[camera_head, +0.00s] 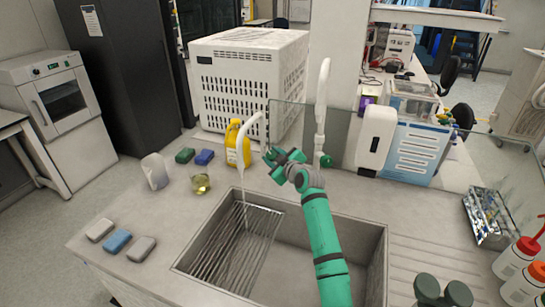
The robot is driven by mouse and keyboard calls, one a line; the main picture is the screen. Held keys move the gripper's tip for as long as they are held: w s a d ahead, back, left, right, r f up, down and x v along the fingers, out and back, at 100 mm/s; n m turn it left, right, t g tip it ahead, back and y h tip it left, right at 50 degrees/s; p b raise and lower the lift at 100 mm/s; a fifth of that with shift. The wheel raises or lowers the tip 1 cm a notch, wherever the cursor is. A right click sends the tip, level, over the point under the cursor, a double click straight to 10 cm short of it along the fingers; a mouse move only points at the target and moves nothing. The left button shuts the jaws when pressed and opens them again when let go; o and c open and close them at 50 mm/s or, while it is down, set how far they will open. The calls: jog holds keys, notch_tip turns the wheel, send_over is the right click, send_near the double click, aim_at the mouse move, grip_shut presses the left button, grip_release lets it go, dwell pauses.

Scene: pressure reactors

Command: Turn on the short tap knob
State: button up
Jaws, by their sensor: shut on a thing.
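The short tap (247,126) is a white curved spout behind the sink. A thin pale streak, which looks like running water (243,205), drops from its spout into the sink (310,235). My gripper (271,157) is at the base of the short tap, shut on its knob. The gripper and wrist mostly hide the knob. The taller white tap (322,95) stands just to the right, with its green knob (326,161) visible and apart from my gripper.
A yellow bottle (238,145), a beaker with yellow liquid (200,184) and sponges (117,241) are left of the sink. A glass panel (345,135) stands behind the taps. Wash bottles (515,257) and a blue-white box (410,153) are at right.

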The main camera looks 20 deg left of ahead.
jog(key=shift+f, duration=0.1)
jog(key=o, duration=0.8)
jog(key=v, duration=1.1)
jog(key=shift+a, duration=0.1)
